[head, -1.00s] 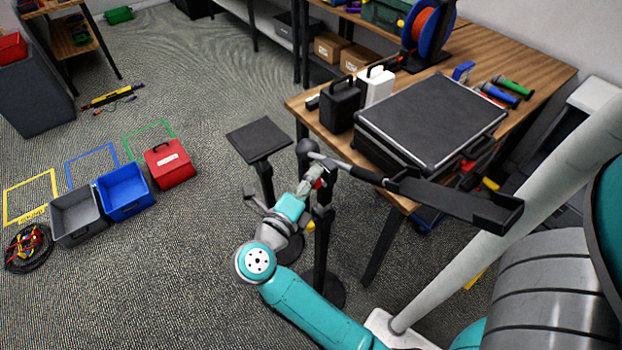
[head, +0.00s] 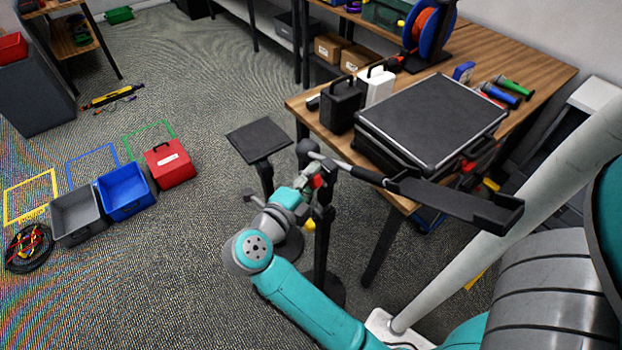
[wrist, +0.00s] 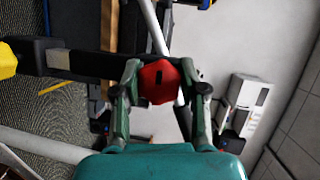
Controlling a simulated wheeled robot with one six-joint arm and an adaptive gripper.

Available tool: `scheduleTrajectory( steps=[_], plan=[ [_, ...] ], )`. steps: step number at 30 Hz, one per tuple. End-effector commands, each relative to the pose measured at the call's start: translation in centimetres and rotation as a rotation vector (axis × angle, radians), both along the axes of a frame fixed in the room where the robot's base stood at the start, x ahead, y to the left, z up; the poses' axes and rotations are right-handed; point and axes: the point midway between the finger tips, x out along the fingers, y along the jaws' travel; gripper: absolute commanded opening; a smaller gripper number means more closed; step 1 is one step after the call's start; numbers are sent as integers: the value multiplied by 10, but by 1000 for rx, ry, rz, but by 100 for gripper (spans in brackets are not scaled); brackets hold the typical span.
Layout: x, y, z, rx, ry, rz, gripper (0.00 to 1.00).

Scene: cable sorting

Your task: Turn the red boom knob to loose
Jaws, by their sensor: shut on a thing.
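The red boom knob (head: 317,181) sits at the top of a black upright stand (head: 322,235), just below the boom (head: 362,174). In the wrist view the red knob (wrist: 159,83) looks faceted, with a short dark mark near its middle. My gripper (head: 309,179) is at the knob, and in the wrist view its green fingers (wrist: 160,88) are shut on the knob from both sides. The boom runs right from the stand to a black tray-like end (head: 465,203). I cannot tell from the mark whether the knob is loose or tight.
A wooden table (head: 540,85) behind the boom holds a large black case (head: 432,118). A second stand with a flat black top (head: 258,140) is close on the left. A yellow knob (head: 309,224) is lower by the stand. Open floor lies left, before the blue bin (head: 124,192).

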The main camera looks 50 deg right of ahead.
Motion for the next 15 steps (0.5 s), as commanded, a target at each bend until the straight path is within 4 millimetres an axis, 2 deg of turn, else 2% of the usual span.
scheduleTrajectory(
  steps=[6,7,9,15],
  plan=[
    [0,0,-2,3,4,1,7],
    [0,0,-2,3,4,1,49],
    [0,0,-2,2,3,1,67],
    [0,0,-1,1,1,0,67]
  ],
)
